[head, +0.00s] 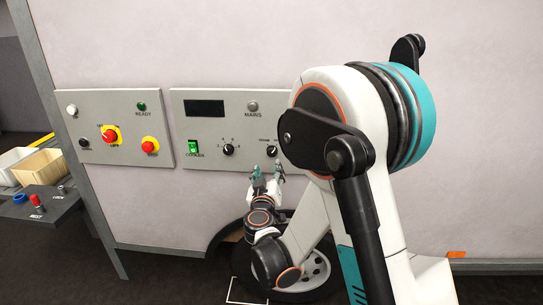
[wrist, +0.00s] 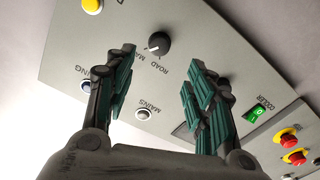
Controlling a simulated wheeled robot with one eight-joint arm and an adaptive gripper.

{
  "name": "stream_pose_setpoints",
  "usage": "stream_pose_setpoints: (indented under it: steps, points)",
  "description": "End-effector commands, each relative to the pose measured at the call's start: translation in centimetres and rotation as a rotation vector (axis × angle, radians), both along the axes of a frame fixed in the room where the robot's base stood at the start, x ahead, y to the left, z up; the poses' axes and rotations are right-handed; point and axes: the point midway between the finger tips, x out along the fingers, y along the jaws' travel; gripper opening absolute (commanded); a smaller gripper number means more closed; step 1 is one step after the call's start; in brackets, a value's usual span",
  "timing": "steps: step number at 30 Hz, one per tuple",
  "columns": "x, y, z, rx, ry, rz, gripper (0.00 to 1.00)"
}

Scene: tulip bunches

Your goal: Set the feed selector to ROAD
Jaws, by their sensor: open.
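The feed selector is a round black knob (head: 287,137) at the right of the middle grey panel, partly bordered by my arm in the head view. In the wrist view the knob (wrist: 160,42) is just beyond and between my fingertips, with the panel turned nearly upside down. Its white mark points left and slightly down there; ROAD is printed below the knob. I cannot tell whether the mark lines up with that word. My gripper (head: 267,170) is open and empty, below the knob in the head view; its green-padded fingers (wrist: 160,80) are apart, with no visible contact with the knob.
The panel also has a MAINS lamp (head: 253,106), a dark display (head: 204,107), a green COOLER switch (head: 193,147) and another black dial (head: 228,149). A left panel carries a red-and-yellow control (head: 109,135) and a red button (head: 149,146). A wheel (head: 310,272) is below.

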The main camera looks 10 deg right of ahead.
Motion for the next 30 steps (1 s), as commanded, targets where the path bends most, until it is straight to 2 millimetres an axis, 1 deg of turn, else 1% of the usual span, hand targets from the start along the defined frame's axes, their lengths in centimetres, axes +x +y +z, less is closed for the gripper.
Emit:
stream_pose_setpoints:
  steps: [1, 9, 15, 18, 21, 30]
  points:
    - [1.0, -0.4, -0.2, 0.0, 0.0, -0.002, 0.49]
    - [6.1, -2.1, -0.2, 0.0, 0.001, -0.003, 0.49]
    - [9.0, -3.0, -0.1, 0.0, 0.001, -0.003, 0.49]
    - [9.9, -3.3, -0.1, 0.0, 0.001, -0.001, 0.49]
    - [10.4, -3.5, -0.1, 0.0, 0.001, -0.001, 0.49]
    - [10.6, -3.5, 0.0, 0.0, 0.001, 0.0, 0.49]
